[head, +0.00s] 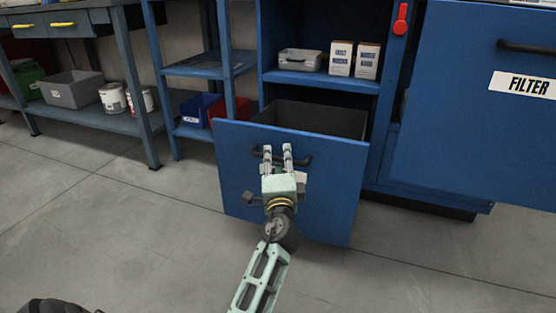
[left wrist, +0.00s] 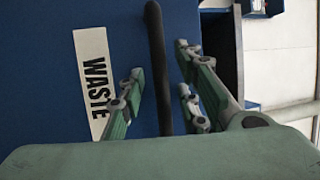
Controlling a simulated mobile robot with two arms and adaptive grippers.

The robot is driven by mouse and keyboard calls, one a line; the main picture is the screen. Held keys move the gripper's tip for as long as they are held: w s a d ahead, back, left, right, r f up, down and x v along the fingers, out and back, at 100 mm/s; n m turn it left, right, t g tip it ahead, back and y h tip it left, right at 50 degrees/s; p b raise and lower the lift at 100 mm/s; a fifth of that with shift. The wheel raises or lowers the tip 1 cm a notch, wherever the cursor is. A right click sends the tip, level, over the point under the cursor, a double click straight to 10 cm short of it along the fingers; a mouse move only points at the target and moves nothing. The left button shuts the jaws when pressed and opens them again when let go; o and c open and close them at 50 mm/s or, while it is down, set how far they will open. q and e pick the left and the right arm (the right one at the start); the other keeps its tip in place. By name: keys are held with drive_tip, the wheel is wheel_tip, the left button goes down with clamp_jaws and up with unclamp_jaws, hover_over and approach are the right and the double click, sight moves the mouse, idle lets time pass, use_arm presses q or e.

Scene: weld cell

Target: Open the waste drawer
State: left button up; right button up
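The waste drawer's blue front (head: 325,205) stands well out from the cabinet in the head view, and its dark, empty-looking inside (head: 315,118) shows behind it. Its black bar handle (head: 305,157) is near the top of the front. My left gripper (head: 276,152) is at the handle. In the left wrist view the handle (left wrist: 157,60) runs between the fingers of my left gripper (left wrist: 160,85), with a gap visible on each side, so the gripper is open around it. The WASTE label (left wrist: 95,85) is on the front. My right gripper is out of view.
A blue FILTER door or panel (head: 470,130) with a black handle is at the right. A shelf (head: 320,83) with a metal case and two boxes is above the drawer. A workbench (head: 75,115) is at the left. The floor (head: 120,240) at the front left is clear.

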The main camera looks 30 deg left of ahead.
use_arm(q)
drive_tip(key=shift+s, duration=0.1)
drive_tip(key=v, duration=1.2)
